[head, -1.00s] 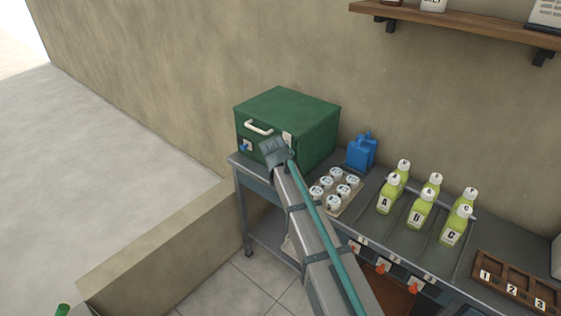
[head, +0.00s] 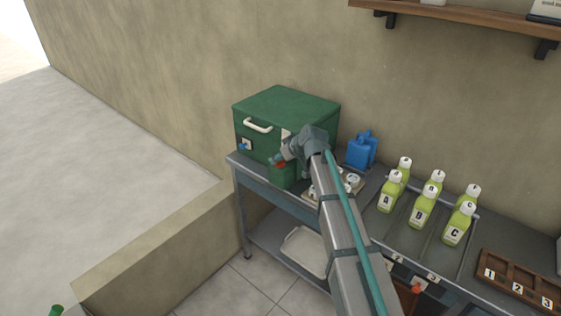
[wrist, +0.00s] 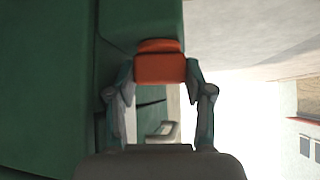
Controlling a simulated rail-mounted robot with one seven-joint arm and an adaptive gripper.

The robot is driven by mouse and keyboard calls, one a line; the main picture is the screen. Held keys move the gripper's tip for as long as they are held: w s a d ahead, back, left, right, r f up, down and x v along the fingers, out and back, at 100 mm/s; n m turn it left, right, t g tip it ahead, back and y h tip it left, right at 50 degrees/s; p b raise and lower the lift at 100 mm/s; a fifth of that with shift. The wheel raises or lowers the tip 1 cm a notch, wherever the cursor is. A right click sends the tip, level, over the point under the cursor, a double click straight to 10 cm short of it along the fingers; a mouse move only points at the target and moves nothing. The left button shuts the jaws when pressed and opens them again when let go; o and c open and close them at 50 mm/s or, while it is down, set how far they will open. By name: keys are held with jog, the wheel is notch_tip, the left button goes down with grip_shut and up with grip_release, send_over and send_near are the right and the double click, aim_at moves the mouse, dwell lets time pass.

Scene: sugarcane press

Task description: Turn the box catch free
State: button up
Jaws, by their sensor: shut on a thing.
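The green box (head: 285,105) stands at the left end of the metal bench, with a white handle (head: 257,126) on its front. My gripper (head: 281,161) is at the box's front right, its arm reaching in from the lower right. It is shut on an orange-red piece (wrist: 160,67), which looks like the catch; it also shows in the head view (head: 280,164). A green part (head: 283,177) projects below my gripper, in front of the box; I cannot tell how it joins the box. My wrist partly hides the white plate (head: 286,134) on the box.
A blue container (head: 361,150) stands right of the box. White-lidded jars (head: 352,180) are partly hidden behind my arm. Several green bottles (head: 422,207) stand farther right. A pale tray (head: 305,250) lies on the lower shelf.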

jog(key=shift+w+a+r+n, duration=0.1)
jog(key=shift+w+n, duration=0.1)
jog(key=shift+n, duration=0.2)
jog(key=o, duration=1.2)
jog(key=shift+a, duration=0.15)
jog(key=shift+c, duration=0.2)
jog(key=shift+d, duration=0.2)
jog(key=shift+s+d+r, duration=0.15)
jog(key=v, duration=0.7)
jog(key=shift+s+d+r, duration=0.1)
jog(key=shift+s, duration=0.05)
